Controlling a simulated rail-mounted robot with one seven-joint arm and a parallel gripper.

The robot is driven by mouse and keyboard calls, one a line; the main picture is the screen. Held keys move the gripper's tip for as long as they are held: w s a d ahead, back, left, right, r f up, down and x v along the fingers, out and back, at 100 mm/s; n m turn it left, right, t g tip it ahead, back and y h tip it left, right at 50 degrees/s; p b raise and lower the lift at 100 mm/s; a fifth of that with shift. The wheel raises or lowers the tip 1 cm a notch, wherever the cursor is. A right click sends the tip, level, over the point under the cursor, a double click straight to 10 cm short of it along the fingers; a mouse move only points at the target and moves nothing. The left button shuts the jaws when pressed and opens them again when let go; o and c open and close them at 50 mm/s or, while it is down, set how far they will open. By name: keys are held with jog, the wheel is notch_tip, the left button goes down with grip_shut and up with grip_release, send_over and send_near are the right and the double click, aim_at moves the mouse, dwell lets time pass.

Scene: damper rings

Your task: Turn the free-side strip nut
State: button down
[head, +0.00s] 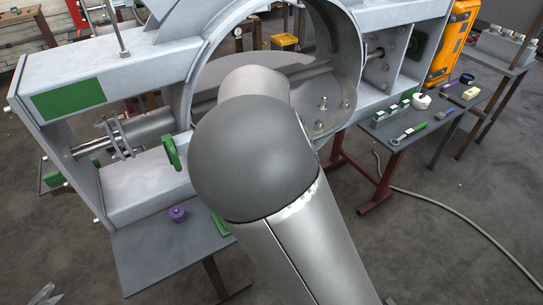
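A large grey damper housing (110,70) with a round ring (352,85) fills the upper part of the head view. Two small upright studs with nuts show on the ring's lower right inner face: an upper nut (323,103) and a lower nut (319,126). I cannot tell which nut is the free-side strip nut. My own grey arm rises from the bottom and reaches into the ring, covering its middle and lower left. My gripper is hidden behind the arm.
A side table (440,120) at right holds a wrench (408,132), a white roll (422,102) and small blocks. A lower shelf (160,250) at left holds a purple knob-like part (177,213). A hose (470,215) crosses the open floor at right.

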jog(key=shift+f, duration=0.85)
dwell(1.1)
jog(key=shift+f, duration=0.35)
jog(key=d+n, duration=0.1)
jog(key=d, duration=0.1)
jog(key=w+d+n, duration=0.1)
jog(key=d+n, duration=0.1)
jog(key=shift+w+d, duration=0.15)
jog(key=shift+d, duration=0.15)
jog(key=shift+d+n, duration=0.15)
jog(key=shift+n, duration=0.15)
